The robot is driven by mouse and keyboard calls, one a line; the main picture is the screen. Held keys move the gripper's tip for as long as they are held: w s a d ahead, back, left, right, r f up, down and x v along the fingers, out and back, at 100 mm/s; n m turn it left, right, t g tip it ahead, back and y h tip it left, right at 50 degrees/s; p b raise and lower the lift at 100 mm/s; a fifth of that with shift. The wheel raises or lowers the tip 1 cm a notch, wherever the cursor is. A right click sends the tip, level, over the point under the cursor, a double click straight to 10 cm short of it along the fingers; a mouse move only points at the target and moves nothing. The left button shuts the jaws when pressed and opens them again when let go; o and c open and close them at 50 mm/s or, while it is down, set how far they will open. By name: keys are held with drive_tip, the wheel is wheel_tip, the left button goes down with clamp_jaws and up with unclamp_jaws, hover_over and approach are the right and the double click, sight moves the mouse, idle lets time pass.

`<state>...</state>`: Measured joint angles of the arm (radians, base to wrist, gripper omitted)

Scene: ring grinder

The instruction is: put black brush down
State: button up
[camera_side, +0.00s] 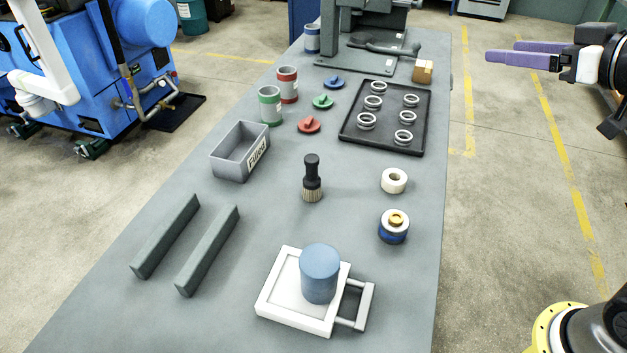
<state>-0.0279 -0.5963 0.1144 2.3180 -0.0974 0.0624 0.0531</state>
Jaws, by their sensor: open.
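The black brush (312,178) stands upright on the grey table (400,290), bristles down and black handle up, near the middle. Its pale bristles touch the table top. My gripper (487,56) is at the upper right, off the right side of the table. Its two purple fingers point left and are apart and empty. It is well away from the brush.
Left of the brush is a grey bin (240,150). Right of it are a white roll (394,180) and a blue-and-white round part (394,226). A black tray (385,117) of rings lies behind. In front, a blue cylinder (319,272) stands on a white fixture (290,313); two bars (207,250) lie left.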

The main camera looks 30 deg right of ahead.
drive_tip(key=w+a+r+n+t+y, duration=0.25)
drive_tip(key=w+a, duration=0.25)
drive_tip(key=w, duration=0.6)
drive_tip(key=n+g+y, duration=0.2)
drive_tip(key=n+y, duration=0.2)
drive_tip(key=y, duration=0.3)
hover_over(306, 159)
drive_tip(key=d, duration=0.1)
drive_tip(key=shift+m, duration=0.25)
wheel_tip(306, 159, down, 24)
drive_tip(key=shift+f, duration=0.1)
wheel_tip(306, 159, down, 2)
drive_tip(key=shift+f, duration=0.15)
wheel_tip(306, 159, down, 4)
drive_tip(key=shift+f, duration=0.15)
drive_tip(key=x, duration=0.3)
drive_tip(key=shift+r, duration=0.3)
